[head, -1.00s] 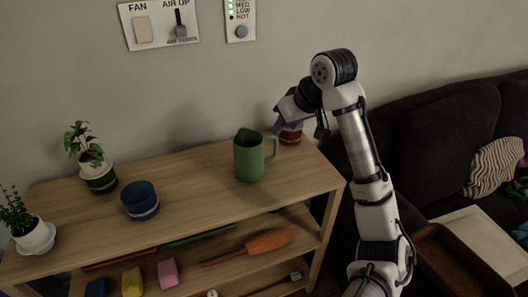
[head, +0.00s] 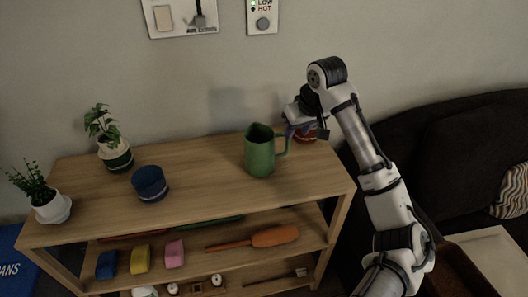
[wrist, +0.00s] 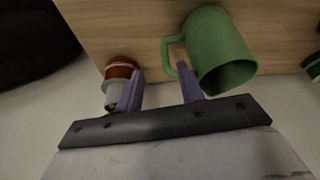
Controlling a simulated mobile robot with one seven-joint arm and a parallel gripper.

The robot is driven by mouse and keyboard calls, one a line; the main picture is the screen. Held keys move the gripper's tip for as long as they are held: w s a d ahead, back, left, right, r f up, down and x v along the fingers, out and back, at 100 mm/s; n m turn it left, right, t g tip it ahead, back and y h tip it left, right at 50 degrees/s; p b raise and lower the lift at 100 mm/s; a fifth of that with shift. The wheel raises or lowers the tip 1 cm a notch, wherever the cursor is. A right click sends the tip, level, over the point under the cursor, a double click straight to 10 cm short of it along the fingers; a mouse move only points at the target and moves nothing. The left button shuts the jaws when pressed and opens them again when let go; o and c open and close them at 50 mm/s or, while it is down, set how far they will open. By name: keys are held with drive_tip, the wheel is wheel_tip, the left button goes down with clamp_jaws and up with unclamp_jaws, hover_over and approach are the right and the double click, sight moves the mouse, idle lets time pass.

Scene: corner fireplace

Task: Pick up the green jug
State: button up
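The green jug (head: 260,152) stands upright on the right part of the wooden shelf top, its handle on the right. In the wrist view the jug (wrist: 220,50) is at upper right, with its handle towards the fingers. My gripper (head: 306,131) is just right of the handle in the head view, pointing down. In the wrist view my gripper (wrist: 160,72) is open, its two purple fingers apart. The right fingertip overlaps the handle's edge; I cannot tell whether they touch. Nothing is held.
A red and white pot (wrist: 118,75) is close by the left finger; it shows partly behind the gripper in the head view (head: 306,139). A blue bowl (head: 150,184) and two potted plants (head: 115,155) (head: 50,206) stand further left. A dark sofa (head: 440,150) is at right.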

sight(289, 142)
drive_tip(key=shift+a+p+x, duration=0.2)
drive_tip(key=shift+p+x, duration=0.25)
drive_tip(key=shift+x, duration=1.25)
drive_tip(key=shift+a+p+x, duration=0.2)
drive_tip(key=shift+p+x, duration=0.2)
drive_tip(key=shift+x, duration=1.3)
drive_tip(key=shift+r, duration=0.1)
clamp_jaws()
